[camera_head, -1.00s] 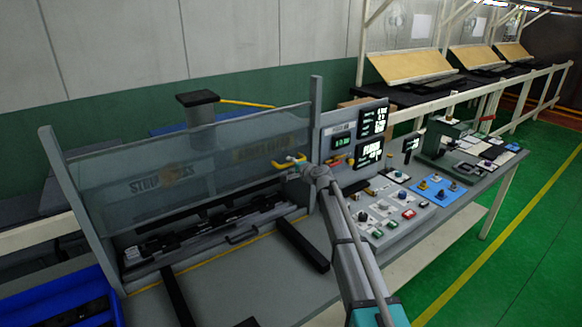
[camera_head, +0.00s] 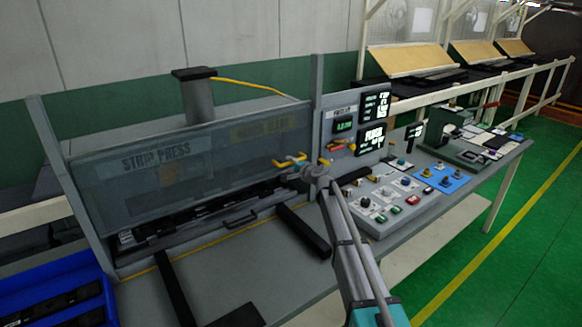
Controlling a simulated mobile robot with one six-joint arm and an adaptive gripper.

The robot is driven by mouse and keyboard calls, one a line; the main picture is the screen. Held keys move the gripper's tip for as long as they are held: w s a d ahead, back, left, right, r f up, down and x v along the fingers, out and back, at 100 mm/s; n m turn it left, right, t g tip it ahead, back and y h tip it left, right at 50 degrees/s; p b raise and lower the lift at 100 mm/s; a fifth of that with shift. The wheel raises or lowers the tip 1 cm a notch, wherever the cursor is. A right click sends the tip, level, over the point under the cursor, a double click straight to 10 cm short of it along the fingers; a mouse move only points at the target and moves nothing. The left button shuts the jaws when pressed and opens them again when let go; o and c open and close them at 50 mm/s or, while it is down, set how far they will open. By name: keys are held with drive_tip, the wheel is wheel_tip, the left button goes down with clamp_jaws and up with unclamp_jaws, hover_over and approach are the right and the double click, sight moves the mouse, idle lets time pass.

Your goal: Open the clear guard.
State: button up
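The clear guard (camera_head: 230,155) is a tinted transparent panel between two grey posts of the strip press. Its top edge lies well below the post tops, and its lower part covers most of the press opening.
A control panel (camera_head: 385,215) with buttons and screens stands right of the press. A blue tray (camera_head: 20,285) with dark parts is at the lower left. Black bars (camera_head: 303,232) stick out from the press front. A green hand press (camera_head: 445,135) stands farther right.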

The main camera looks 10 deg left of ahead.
drive_tip(key=shift+f+b, duration=4)
drive_tip(key=shift+f, duration=0.3)
drive_tip(key=p+v, duration=0.3)
drive_tip(key=v, duration=1.1)
drive_tip(key=s+d+f+n+g+b, duration=0.1)
drive_tip(key=s+f, duration=0.3)
drive_tip(key=s, duration=0.7)
drive_tip(key=shift+s+n+h+b, duration=0.3)
drive_tip(key=shift+s+n+b, duration=0.1)
drive_tip(key=shift+n, duration=0.1)
drive_tip(key=shift+w, duration=0.1)
drive_tip(key=w+a+r+m+t+p, duration=0.1)
drive_tip(key=w+r, duration=0.4)
drive_tip(key=w, duration=0.6)
drive_tip(key=shift+w+m+p, duration=0.35)
drive_tip(key=shift+m+p, duration=0.15)
drive_tip(key=shift+p, duration=0.4)
drive_tip(key=shift+a, duration=0.15)
drive_tip(key=b+x, duration=0.2)
drive_tip(key=x, duration=1.1)
drive_tip(key=shift+w+a+r+b, duration=0.2)
drive_tip(key=shift+w+a+b, duration=0.05)
drive_tip(key=shift+a+b, duration=0.15)
